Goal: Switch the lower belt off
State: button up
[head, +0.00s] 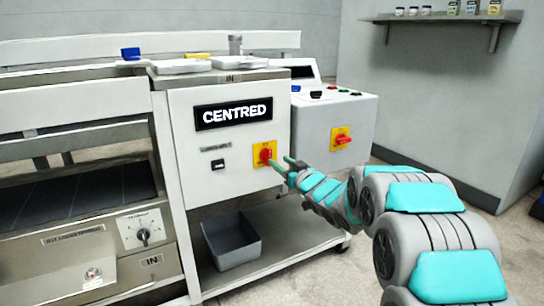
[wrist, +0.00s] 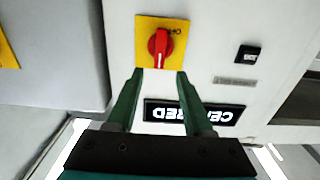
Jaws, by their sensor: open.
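A small black rocker switch (head: 218,165) sits on the white front panel under a small label (head: 215,148) that seems to read "LOWER BELT". In the wrist view, which is upside down, the rocker (wrist: 248,54) is right of my gripper. A red rotary knob on a yellow plate (head: 265,154) is on the same panel; the knob (wrist: 159,48) shows in the wrist view just beyond my fingertips. My gripper (head: 280,163) is open and empty, its green fingers (wrist: 159,76) pointing at the panel near the yellow plate. I cannot tell whether they touch it.
A display reading "CENTRED" (head: 233,113) is above the switches. A second red knob on yellow (head: 341,138) is on the cabinet to the right. A rotary dial (head: 143,235) is at lower left. A grey bin (head: 232,240) stands on the lower shelf.

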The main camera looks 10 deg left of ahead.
aim_at(270, 154)
jog(key=x, duration=0.5)
jog(key=shift+w+a+f, duration=0.1)
jog(key=shift+w+a, duration=0.05)
jog(key=shift+w, duration=0.05)
jog(key=shift+w+a, duration=0.25)
jog(key=shift+w, duration=0.1)
jog(key=shift+c, duration=0.3)
grip_shut()
